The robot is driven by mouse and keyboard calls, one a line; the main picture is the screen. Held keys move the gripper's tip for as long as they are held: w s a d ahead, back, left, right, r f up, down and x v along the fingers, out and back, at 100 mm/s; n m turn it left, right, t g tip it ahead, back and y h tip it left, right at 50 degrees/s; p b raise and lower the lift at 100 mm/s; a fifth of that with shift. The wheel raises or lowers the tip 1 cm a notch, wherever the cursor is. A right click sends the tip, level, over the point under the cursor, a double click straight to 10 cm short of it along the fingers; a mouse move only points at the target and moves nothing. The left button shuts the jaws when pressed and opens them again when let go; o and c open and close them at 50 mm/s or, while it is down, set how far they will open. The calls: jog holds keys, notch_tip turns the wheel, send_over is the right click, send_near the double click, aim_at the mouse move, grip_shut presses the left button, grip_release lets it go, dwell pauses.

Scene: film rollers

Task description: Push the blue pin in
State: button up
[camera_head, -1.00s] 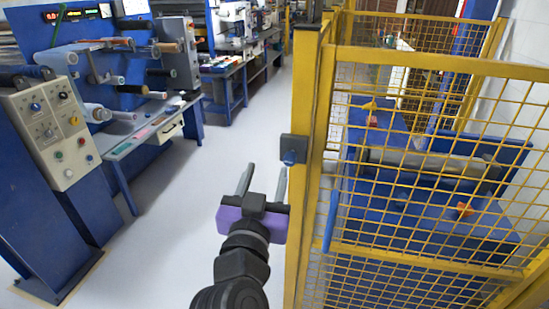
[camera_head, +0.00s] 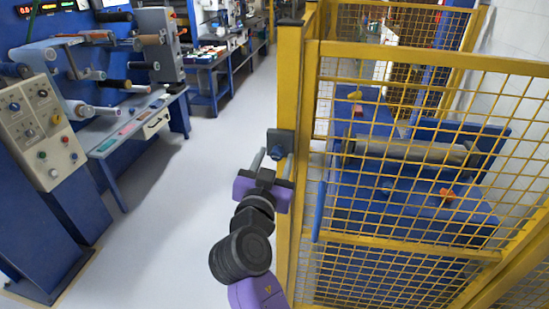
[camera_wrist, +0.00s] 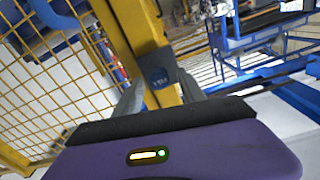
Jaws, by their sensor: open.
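My gripper (camera_head: 275,157) has a purple body and two grey fingers. It is open and empty, pointing at the post.
The yellow mesh fence (camera_head: 400,180) stands to the right, with a blue machine with a roller (camera_head: 410,150) behind it. A blue bar (camera_head: 319,210) hangs beside the post. A control panel (camera_head: 35,130) and worktable (camera_head: 120,140) stand left. The floor (camera_head: 185,220) between is clear.

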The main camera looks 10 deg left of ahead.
grip_shut()
dwell(1.4)
